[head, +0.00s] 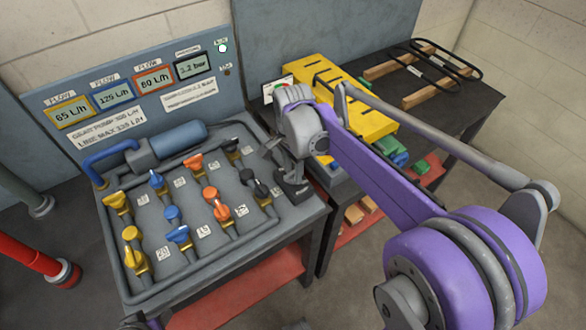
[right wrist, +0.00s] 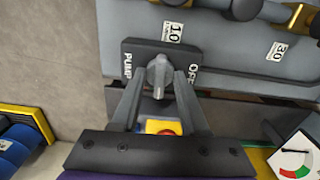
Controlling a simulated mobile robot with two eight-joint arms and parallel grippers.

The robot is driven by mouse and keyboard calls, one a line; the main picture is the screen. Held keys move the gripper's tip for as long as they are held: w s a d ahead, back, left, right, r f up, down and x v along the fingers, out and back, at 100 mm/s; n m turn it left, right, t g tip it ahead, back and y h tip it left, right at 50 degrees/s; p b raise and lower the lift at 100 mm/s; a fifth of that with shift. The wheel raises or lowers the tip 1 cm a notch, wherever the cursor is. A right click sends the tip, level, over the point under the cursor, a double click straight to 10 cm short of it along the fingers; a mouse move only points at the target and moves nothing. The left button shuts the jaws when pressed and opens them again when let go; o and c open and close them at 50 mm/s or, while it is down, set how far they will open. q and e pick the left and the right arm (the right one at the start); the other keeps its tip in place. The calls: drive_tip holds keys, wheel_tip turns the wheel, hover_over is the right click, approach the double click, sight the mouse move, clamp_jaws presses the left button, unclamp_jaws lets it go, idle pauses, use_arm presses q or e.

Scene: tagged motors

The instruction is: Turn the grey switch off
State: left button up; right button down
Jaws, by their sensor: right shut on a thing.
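The grey switch (right wrist: 158,75) is a knob on a black plate (right wrist: 135,49) marked PUMP at the left, with a partly hidden word, seemingly OFF, at the right. In the right wrist view the knob's ridge stands nearly upright, between the two words. My right gripper (right wrist: 158,88) is shut on the knob, one finger on each side. In the head view my right gripper (head: 287,160) is at the right edge of the grey panel, over the black switch plate (head: 294,189); it hides the knob there. My left gripper is not in view.
Several yellow, blue, orange and black valves (head: 210,193) stand on the grey panel (head: 190,265) left of my gripper. A yellow case (head: 335,95) and a rack with wooden bars (head: 425,92) lie on the dark bench behind. A gauge card (right wrist: 294,160) is near the gripper.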

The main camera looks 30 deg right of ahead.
drive_tip(key=n, duration=0.4)
drive_tip(key=shift+n+p, duration=0.3)
drive_tip(key=shift+p, duration=0.05)
drive_tip(key=n, duration=0.4)
drive_tip(key=n+p, duration=0.1)
drive_tip(key=n, duration=0.4)
drive_tip(key=shift+n, duration=1.9)
drive_tip(key=shift+c, duration=2)
unclamp_jaws()
